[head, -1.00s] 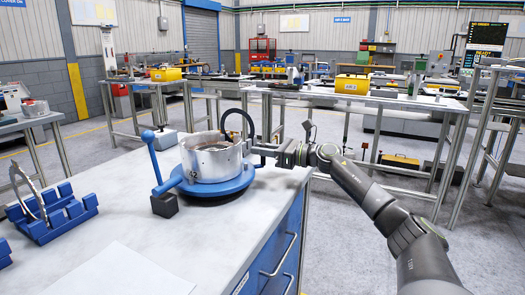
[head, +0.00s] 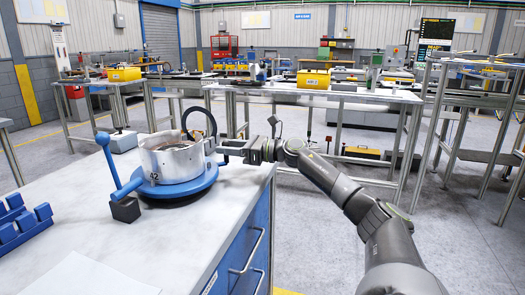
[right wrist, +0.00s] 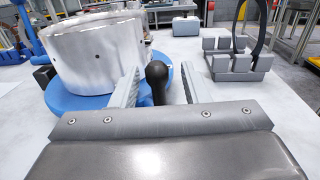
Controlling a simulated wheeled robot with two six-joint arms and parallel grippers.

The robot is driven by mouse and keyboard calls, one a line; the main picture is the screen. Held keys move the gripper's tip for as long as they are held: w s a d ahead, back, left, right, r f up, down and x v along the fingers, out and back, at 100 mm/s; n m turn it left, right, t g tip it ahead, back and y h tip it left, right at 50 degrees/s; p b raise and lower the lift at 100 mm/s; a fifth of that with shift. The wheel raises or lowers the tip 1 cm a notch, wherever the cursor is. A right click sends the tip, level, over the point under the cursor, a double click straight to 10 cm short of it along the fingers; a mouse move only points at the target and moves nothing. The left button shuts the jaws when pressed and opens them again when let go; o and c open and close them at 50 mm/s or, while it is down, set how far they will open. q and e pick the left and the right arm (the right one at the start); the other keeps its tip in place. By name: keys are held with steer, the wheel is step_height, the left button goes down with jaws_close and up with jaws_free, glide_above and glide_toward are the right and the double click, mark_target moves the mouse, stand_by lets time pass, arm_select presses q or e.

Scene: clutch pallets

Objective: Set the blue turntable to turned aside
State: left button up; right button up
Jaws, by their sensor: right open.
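The blue turntable (head: 205,184) is a round plate on the white bench and carries a silver metal housing (head: 172,162). Both also show in the right wrist view, the turntable (right wrist: 85,101) under the housing (right wrist: 95,55). My right gripper (head: 222,150) is at the right side of the housing. In the right wrist view its open jaws (right wrist: 158,88) stand on either side of a black rounded knob (right wrist: 156,78). I cannot tell whether either finger touches the knob. My left gripper is not in view.
A blue lever with a ball top (head: 111,160) and a black block (head: 125,209) stand left of the turntable. Blue slotted blocks (head: 22,225) lie at the bench's left. Grey slotted blocks (right wrist: 230,62) with a black ring stand right in the right wrist view.

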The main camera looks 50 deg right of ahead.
steer(key=b+v, duration=0.1)
steer(key=v, duration=0.3)
steer(key=shift+s+d+f, duration=0.15)
steer(key=shift+s, duration=0.15)
steer(key=shift+b+v, duration=0.45)
steer(key=shift+v, duration=1)
steer(key=shift+s+d, duration=0.15)
steer(key=shift+s, duration=0.15)
steer(key=shift+s+d, duration=0.25)
steer(key=shift+s, duration=0.25)
steer(key=shift+s+d, duration=0.25)
steer(key=shift+s, duration=0.2)
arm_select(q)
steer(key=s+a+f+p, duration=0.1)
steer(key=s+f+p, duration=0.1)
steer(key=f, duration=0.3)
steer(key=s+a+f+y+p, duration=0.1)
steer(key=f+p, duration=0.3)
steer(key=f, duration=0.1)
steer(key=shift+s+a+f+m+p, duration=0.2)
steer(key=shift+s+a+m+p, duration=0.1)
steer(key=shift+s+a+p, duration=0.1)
arm_select(e)
steer(key=shift+v, duration=2.95)
